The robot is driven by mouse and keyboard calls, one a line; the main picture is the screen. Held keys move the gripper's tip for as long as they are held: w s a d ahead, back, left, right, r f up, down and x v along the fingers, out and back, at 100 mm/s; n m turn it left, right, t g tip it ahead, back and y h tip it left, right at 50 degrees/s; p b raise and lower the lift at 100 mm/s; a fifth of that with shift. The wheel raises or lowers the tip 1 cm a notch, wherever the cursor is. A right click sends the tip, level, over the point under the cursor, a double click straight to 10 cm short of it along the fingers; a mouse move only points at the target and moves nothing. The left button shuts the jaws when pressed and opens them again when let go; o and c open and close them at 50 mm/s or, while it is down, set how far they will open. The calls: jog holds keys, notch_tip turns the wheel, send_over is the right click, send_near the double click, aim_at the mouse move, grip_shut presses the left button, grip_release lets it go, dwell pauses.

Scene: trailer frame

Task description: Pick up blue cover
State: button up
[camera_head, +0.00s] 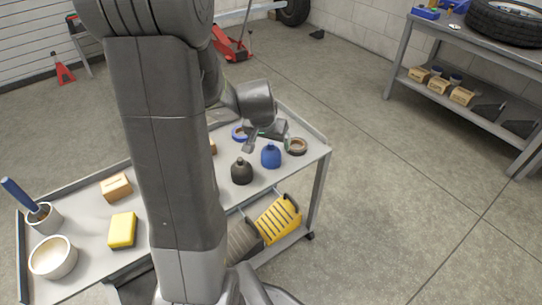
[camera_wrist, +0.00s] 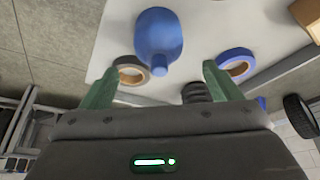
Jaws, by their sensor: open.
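The blue cover (camera_head: 271,156) is a rounded, bottle-like piece with a narrow neck, upright on the grey cart top near its right end. In the wrist view the blue cover (camera_wrist: 158,40) lies ahead of the fingers, its neck pointing toward the gap between them. My gripper (camera_wrist: 160,88) is open with two green fingers, and nothing is between them. In the head view my gripper (camera_head: 267,136) is just behind and above the blue cover, partly hidden by my wrist. The fingers appear apart from the cover.
A dark cover (camera_head: 241,171) stands left of the blue one. A brown tape roll (camera_head: 297,146) is close on the right, and a blue tape roll (camera_head: 239,133) is behind. A yellow sponge (camera_head: 122,230), a box (camera_head: 116,188) and a white bowl (camera_head: 52,258) occupy the cart's left part.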

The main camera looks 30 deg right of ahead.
aim_at(271, 149)
jog(key=shift+w+f, duration=0.35)
jog(key=shift+f, duration=0.3)
jog(key=x, duration=0.1)
jog(key=b+x, duration=0.1)
jog(key=x, duration=0.3)
jog(key=shift+s+f+b, duration=0.25)
jog(key=shift+s+b, duration=0.15)
jog(key=shift+r, duration=0.1)
jog(key=c, duration=1.1)
